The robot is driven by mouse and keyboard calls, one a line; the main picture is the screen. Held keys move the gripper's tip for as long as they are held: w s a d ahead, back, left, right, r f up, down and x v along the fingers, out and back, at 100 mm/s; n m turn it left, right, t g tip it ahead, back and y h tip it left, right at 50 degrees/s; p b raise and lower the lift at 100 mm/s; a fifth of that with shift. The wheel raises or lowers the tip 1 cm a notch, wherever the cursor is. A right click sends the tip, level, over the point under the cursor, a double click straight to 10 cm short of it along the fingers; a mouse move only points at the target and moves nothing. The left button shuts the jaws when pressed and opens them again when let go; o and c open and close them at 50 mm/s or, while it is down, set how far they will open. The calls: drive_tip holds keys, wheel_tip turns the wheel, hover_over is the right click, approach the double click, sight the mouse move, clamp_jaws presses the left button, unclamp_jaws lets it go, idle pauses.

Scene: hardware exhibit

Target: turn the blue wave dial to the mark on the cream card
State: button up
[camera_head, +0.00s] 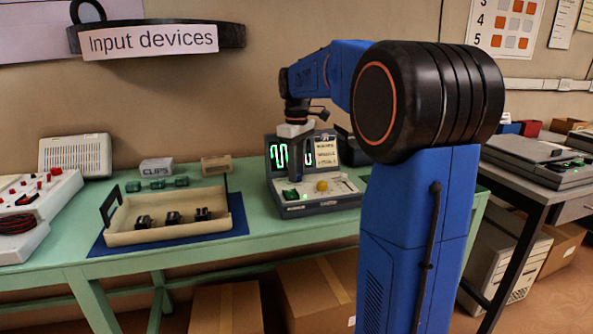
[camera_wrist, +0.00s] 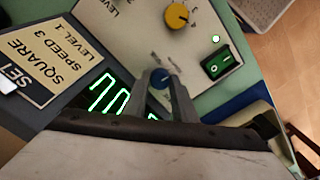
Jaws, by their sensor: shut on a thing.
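The blue wave dial (camera_wrist: 160,77) sits on the pale panel of the grey console (camera_head: 318,207). My gripper (camera_wrist: 165,88) is shut on the dial, one finger on each side, and reaches down from above; in the head view my gripper (camera_head: 297,176) hides the dial. A small pale line shows on the dial, but its exact heading is hard to read. The cream card (camera_wrist: 42,62) reads SQUARE, SPEED 3, LEVEL 1, with SET beside it; it stands at the console's back right in the head view (camera_head: 326,151). The screen (camera_wrist: 108,94) glows with a green wave trace, partly hidden by my gripper.
A yellow dial (camera_wrist: 177,15) and a lit green switch (camera_wrist: 217,62) are near my fingers on the panel. A cream tray (camera_head: 170,231) with several black parts lies left of the console on the green table (camera_head: 75,258).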

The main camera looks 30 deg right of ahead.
drive_tip(key=shift+n, duration=0.4)
drive_tip(key=o, duration=1)
drive_tip(key=shift+o, duration=0.2)
drive_tip(key=shift+r, duration=0.1)
wheel_tip(320, 180, up, 17)
drive_tip(key=shift+r, duration=0.1)
idle(0.3)
drive_tip(key=s+a+f+m+t, duration=0.1)
drive_tip(key=s+a+f, duration=0.4)
drive_tip(key=s+f, duration=0.5)
drive_tip(key=s+a+f+m+t, duration=0.2)
drive_tip(key=s+a+f, duration=0.3)
drive_tip(key=s+f, duration=0.5)
drive_tip(key=s+a+f+m+t, duration=0.1)
drive_tip(key=s+a+f+m, duration=0.1)
drive_tip(key=s+a+f, duration=0.4)
drive_tip(key=s+f, duration=0.4)
drive_tip(key=shift+s+m+t, duration=0.3)
drive_tip(key=shift+m+t, duration=0.1)
